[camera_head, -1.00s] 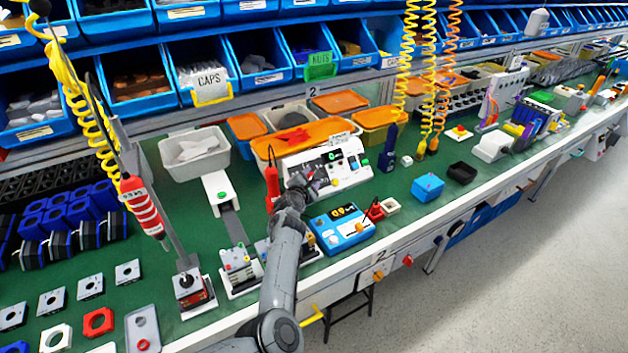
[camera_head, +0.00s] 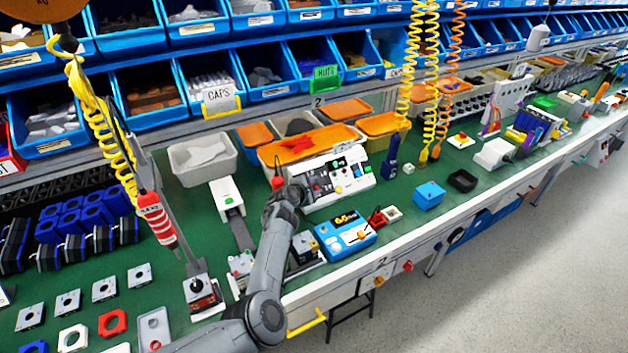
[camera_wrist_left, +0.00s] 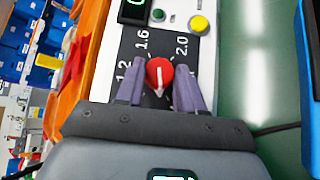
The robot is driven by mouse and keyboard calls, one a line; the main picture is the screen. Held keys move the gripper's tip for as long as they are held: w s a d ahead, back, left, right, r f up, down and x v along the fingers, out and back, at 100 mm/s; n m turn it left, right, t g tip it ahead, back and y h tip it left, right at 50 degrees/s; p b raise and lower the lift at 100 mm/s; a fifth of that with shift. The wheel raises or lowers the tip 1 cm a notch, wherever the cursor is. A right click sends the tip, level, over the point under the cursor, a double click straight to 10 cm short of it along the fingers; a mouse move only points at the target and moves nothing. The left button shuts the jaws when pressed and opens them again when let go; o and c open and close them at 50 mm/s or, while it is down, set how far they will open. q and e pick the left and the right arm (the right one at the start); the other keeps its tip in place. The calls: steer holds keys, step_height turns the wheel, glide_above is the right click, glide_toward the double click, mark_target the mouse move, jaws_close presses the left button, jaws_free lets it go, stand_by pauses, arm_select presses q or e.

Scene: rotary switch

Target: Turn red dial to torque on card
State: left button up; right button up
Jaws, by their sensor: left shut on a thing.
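In the left wrist view the red dial (camera_wrist_left: 160,77) with a white pointer line sits on a dark scale marked 1.2, 1.6 and 2.0. The pointer line runs nearly up and down in that picture; its exact reading is hard to tell. My left gripper (camera_wrist_left: 160,88) has one grey finger on each side of the dial and is shut on it. In the head view my left arm (camera_head: 268,255) reaches up to the left part of the white control panel (camera_head: 350,190). No torque card is legible. My right gripper is not in view.
A yellow button (camera_wrist_left: 198,24) and a small green button (camera_wrist_left: 158,15) sit beside the scale. A blue device with a display (camera_head: 345,232) stands in front of the panel. An orange tray (camera_head: 305,147) lies behind it.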

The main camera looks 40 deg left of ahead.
arm_select(q)
steer(key=shift+a+r+m+g+h, duration=0.1)
steer(key=shift+r+m+g+h, duration=0.05)
steer(key=shift+m+g+h, duration=0.2)
steer(key=shift+m, duration=0.25)
steer(key=shift+f, duration=0.2)
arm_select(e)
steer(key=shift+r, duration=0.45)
arm_select(q)
steer(key=o, duration=0.8)
steer(key=shift+c, duration=0.2)
steer(key=shift+r, duration=0.15)
step_height(320, 180, up, 4)
steer(key=shift+f+p, duration=0.1)
steer(key=shift+p, duration=0.6)
steer(key=d+r+p, duration=0.2)
steer(key=d+r, duration=0.5)
steer(key=d, duration=0.4)
steer(key=shift+w+d, duration=0.25)
steer(key=shift+d, duration=0.15)
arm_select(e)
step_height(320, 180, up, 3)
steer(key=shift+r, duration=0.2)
